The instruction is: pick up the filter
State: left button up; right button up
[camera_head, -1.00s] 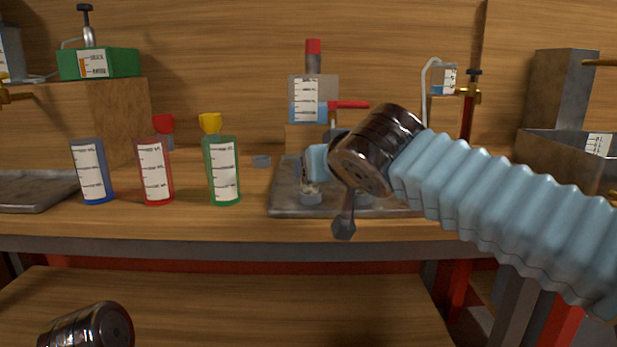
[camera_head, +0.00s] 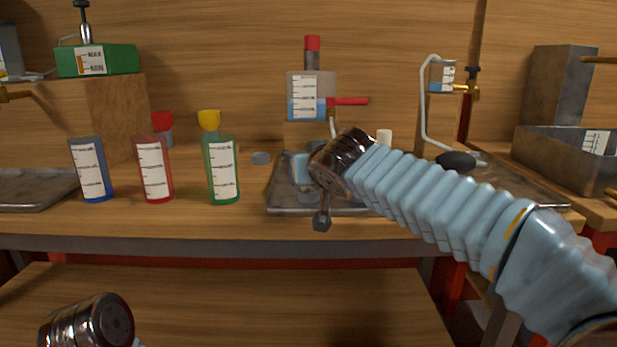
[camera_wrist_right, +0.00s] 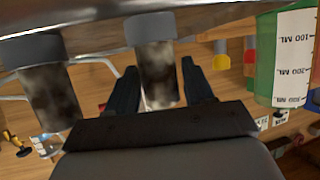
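In the right wrist view a filter (camera_wrist_right: 157,75) with a mottled white-brown body and a grey collar stands between the two fingers of my right gripper (camera_wrist_right: 160,88). The fingers are apart, with gaps visible on both sides of the filter. A similar second filter (camera_wrist_right: 50,85) stands to its left. A white top (camera_head: 384,137) shows behind my arm. My left wrist shows at bottom left, but its gripper is out of view.
Blue (camera_head: 92,172), red (camera_head: 153,170) and green (camera_head: 221,170) bottles stand left of the tray. A red-capped container (camera_head: 312,95) with blue liquid stands behind it. A metal bin (camera_head: 560,150) is at right. A small grey disc (camera_head: 261,158) lies near the tray.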

jog(key=c, duration=0.7)
jog(key=shift+r, duration=0.1)
